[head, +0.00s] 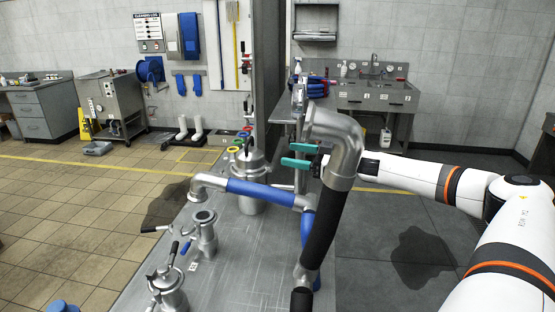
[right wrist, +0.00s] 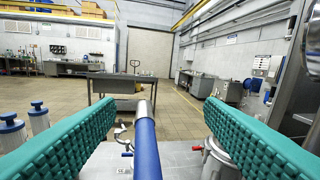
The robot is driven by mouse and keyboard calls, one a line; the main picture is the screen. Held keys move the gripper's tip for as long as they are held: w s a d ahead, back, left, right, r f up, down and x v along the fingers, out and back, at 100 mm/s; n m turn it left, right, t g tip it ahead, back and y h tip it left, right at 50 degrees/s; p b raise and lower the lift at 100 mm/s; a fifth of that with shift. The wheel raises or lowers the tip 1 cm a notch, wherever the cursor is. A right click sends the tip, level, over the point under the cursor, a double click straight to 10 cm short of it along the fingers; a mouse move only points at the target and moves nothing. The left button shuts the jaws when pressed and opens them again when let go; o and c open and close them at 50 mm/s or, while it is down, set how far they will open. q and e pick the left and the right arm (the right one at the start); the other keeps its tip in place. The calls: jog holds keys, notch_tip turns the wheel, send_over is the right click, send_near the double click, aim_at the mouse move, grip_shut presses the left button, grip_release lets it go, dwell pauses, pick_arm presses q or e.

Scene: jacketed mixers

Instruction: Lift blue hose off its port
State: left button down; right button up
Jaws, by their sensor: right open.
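The blue hose (head: 262,191) is a blue-sleeved tube with a metal elbow (head: 198,184) at its left end. It runs right above the steel bench, then a blue length drops toward the bench. The elbow's open end faces down near a short steel port (head: 204,220); I cannot tell whether they touch. My right gripper (head: 287,154) is open, with teal fingers, above and behind the hose's right part. In the right wrist view the blue hose (right wrist: 147,145) appears between the spread fingers (right wrist: 160,125), apart from both. My left gripper is not in view.
A large steel elbow (head: 335,130) with a black sleeve (head: 322,225) stands close in front of my right gripper. A steel vessel (head: 244,165) stands behind the hose. A clamped fitting (head: 168,292) is at the bench's near left. The bench top (head: 250,270) is bare near the front.

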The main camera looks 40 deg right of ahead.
jog(key=b+v, duration=0.2)
jog(key=v, duration=0.4)
jog(key=shift+s, duration=0.4)
jog(key=shift+d, duration=0.15)
